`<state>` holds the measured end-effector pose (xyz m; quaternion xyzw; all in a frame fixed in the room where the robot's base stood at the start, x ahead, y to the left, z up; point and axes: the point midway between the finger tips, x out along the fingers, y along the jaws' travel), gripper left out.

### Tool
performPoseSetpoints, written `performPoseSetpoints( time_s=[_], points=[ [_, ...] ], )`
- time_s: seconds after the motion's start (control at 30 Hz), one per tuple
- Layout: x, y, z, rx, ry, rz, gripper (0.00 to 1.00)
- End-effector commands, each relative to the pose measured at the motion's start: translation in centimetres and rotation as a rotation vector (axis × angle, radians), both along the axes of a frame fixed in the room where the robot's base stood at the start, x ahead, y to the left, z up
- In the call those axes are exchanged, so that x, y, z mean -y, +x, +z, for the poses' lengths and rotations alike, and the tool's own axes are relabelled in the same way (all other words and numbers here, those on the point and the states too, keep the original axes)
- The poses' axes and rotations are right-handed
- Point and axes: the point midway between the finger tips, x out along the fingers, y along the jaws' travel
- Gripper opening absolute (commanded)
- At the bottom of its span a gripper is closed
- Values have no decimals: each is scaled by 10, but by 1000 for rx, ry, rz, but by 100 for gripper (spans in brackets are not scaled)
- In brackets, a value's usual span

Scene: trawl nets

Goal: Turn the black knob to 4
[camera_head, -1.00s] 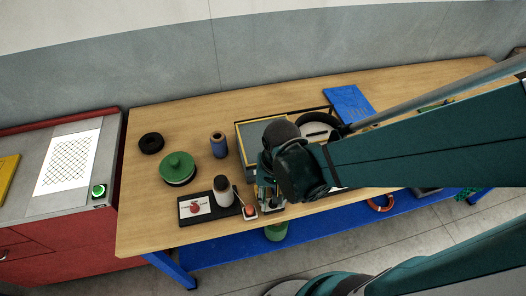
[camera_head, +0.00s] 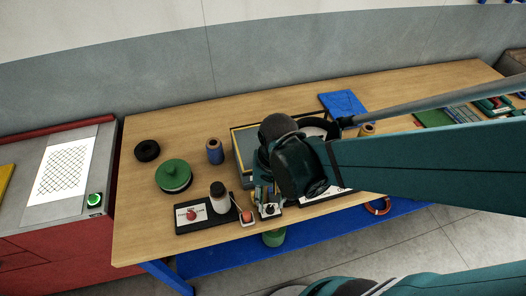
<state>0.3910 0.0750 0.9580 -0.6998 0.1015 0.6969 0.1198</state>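A small dark knob, which looks like the black knob (camera_head: 269,209), sits on a small pale plate near the front edge of the wooden table. Its markings and pointer are too small to read. My gripper (camera_head: 264,192) is just behind and above it in the picture, pointing down. The arm's dark wrist hides much of the gripper, so I cannot see whether the fingers are open or touch anything.
Left of the knob are a small tray with a red piece (camera_head: 247,217), a white bottle with a dark cap (camera_head: 219,196) and a dark board with a card (camera_head: 190,215).

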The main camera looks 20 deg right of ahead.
Motion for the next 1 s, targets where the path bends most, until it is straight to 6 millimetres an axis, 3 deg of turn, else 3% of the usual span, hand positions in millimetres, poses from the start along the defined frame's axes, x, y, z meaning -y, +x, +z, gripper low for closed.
performPoseSetpoints(
  time_s=[0.7,1.0],
  points=[
    [2,0,63,0,0,0,29],
    [2,-1,81,0,0,0,29]
  ],
)
